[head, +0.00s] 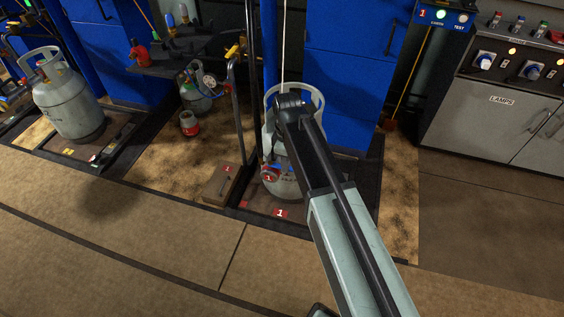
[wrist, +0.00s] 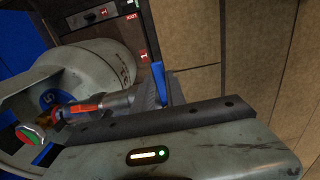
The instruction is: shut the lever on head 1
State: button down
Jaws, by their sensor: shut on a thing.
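The grey gas cylinder (head: 285,184) stands on the scale platform marked 1 (head: 255,203). Filling head 1 is at its valve, with a red round tag marked 1 (head: 269,178) and blue and red parts. In the wrist view head 1 (wrist: 90,106) shows as a metal body with a red band, lying across beside the cylinder (wrist: 95,68). A blue lever (wrist: 159,82) sticks up at its right end, against a ribbed dark jaw pad. My gripper (wrist: 166,98) is shut, apparently on this lever. In the head view my arm hides the gripper and much of the cylinder.
A dark upright post (head: 253,90) stands left of the cylinder, and a blue cabinet (head: 352,75) behind it. Another cylinder (head: 66,98) stands far left. The floor in front is clear.

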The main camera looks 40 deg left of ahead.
jog(key=shift+w+a, duration=0.1)
jog(key=shift+a, duration=0.05)
jog(key=c, duration=1.4)
grip_release()
jog(key=shift+a, duration=0.2)
jog(key=shift+o, duration=0.2)
jog(key=shift+s, duration=0.25)
notch_tip(320, 180, up, 8)
jog(key=p, duration=0.7)
jog(key=shift+f+p, duration=0.15)
jog(key=shift+p, duration=0.2)
